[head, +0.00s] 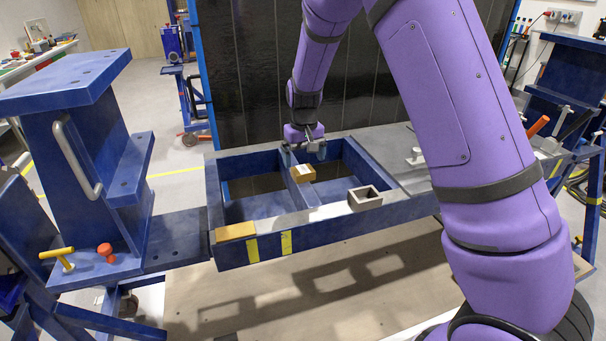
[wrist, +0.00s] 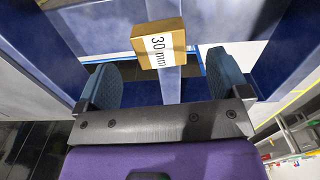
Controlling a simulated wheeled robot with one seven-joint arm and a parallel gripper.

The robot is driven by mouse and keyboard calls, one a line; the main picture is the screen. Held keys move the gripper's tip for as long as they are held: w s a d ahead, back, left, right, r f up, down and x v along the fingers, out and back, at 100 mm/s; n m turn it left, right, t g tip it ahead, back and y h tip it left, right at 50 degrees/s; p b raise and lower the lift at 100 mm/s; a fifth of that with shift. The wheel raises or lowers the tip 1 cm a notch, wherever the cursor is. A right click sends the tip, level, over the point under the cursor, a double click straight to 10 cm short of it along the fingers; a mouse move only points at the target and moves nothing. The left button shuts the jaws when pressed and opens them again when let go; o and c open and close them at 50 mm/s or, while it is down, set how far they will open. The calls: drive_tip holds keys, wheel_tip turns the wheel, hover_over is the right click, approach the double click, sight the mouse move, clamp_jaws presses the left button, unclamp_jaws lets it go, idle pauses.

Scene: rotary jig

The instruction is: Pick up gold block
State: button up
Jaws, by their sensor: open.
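The gold block (head: 302,173) rests on the middle bar of the blue frame (head: 320,215). My gripper (head: 306,147) is just behind the block in the head view, over the same bar, partly small and hard to make out. In the wrist view my gripper (wrist: 162,72) is open, one finger to each side. The block lies ahead of the gap, apart from both fingers. Nothing is held.
A flat gold bar (head: 235,232) lies on the frame's front left corner. A hollow grey square tube piece (head: 365,202) sits on the front rail. Openings lie on both sides of the middle bar. A blue post (head: 85,130) stands at left.

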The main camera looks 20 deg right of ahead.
sight(303, 169)
drive_tip(key=shift+w+f, duration=0.2)
drive_tip(key=shift+f, duration=1.15)
drive_tip(key=shift+w+f, duration=0.15)
drive_tip(key=shift+f, duration=1.15)
drive_tip(key=c, duration=1.5)
